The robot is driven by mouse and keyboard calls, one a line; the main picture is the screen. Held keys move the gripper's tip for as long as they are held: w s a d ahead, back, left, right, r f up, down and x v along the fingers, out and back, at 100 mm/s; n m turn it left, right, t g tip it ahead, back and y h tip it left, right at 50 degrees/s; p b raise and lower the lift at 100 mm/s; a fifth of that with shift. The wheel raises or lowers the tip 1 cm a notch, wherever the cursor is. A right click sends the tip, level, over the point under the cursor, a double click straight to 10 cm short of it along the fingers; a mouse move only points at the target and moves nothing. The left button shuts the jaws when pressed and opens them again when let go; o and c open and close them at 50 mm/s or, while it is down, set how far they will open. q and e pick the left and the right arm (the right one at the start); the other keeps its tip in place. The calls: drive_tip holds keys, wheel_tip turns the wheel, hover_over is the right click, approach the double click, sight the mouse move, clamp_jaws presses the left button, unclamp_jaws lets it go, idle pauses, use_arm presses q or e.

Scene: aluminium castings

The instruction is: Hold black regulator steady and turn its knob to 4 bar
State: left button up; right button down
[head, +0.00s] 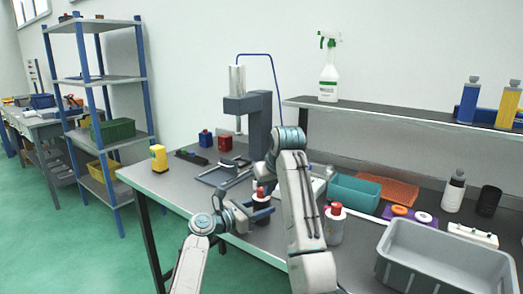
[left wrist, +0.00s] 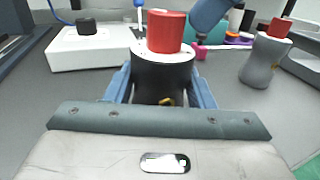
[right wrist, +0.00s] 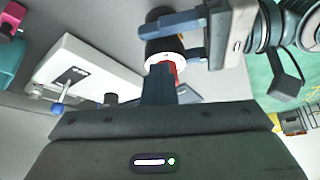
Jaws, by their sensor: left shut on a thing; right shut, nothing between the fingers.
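The black regulator (head: 261,201) stands upright at the bench's front edge with a red knob (head: 260,192) on top. In the left wrist view its black body (left wrist: 163,77) is between my left fingers, and the red knob (left wrist: 166,31) sits above a white ring. My left gripper (head: 259,211) is shut on the body. My right gripper (right wrist: 158,86) is shut and empty; its fingertips overlap the red knob (right wrist: 177,70) in the right wrist view. I cannot tell whether they touch it. The scale markings are too small to read.
A grey bottle-shaped thing with a red top (head: 335,225) stands to the right of the regulator. A white box with a black knob (left wrist: 88,50) lies behind it. A teal bin (head: 354,194) and a grey crate (head: 445,262) stand further right. The bench's front left is clear.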

drive_tip(key=shift+s+a, duration=0.15)
drive_tip(key=shift+a, duration=0.1)
drive_tip(key=shift+s+a, duration=0.15)
drive_tip(key=shift+a, duration=0.45)
drive_tip(key=shift+s, duration=0.15)
drive_tip(key=shift+s, duration=0.15)
wheel_tip(320, 180, up, 6)
idle(0.6)
drive_tip(key=shift+d, duration=0.2)
